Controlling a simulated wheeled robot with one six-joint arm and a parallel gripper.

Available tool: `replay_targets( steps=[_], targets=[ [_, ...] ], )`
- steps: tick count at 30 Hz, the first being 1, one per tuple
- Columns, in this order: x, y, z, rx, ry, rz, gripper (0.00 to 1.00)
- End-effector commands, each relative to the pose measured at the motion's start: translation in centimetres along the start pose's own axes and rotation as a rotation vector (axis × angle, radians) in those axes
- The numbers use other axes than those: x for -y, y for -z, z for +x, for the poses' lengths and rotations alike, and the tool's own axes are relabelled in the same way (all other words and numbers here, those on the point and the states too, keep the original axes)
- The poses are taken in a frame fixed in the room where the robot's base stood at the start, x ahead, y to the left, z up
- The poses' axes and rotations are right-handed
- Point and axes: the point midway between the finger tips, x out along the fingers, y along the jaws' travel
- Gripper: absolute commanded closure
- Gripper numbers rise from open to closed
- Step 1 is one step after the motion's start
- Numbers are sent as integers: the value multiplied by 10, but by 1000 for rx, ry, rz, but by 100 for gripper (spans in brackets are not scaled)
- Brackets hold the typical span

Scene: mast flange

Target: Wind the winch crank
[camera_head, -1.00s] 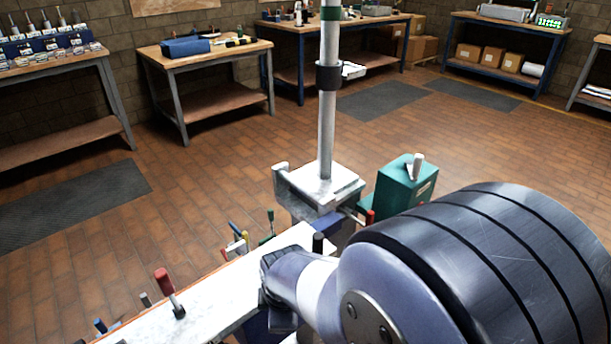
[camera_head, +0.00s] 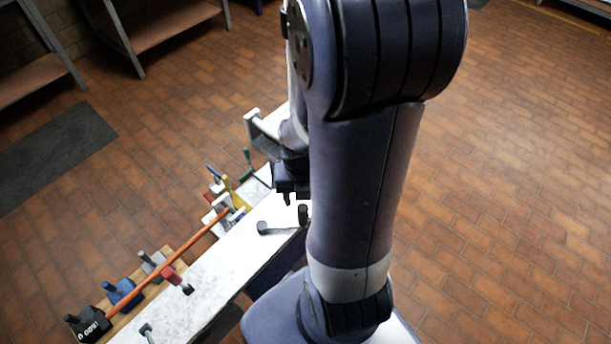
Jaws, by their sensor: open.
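A dark bar with a rounded knob at its left end and an upright black grip at its right end, which looks like the winch crank (camera_head: 281,230), lies over the white bench top. My gripper (camera_head: 292,196) is open and above and behind the black grip in the picture, close to it. I cannot tell whether they touch. The winch body is not clearly visible, and my arm hides much of that area.
Open tiled floor (camera_head: 500,200) lies to the right.

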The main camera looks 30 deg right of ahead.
Motion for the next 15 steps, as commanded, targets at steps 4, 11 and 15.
replay_targets(
  steps=[4,11,15],
  targets=[
    [1,0,1,-4,1,-27,49],
    [1,0,14,-4,1,-25,49],
    [1,0,28,-4,1,-25,49]
  ],
)
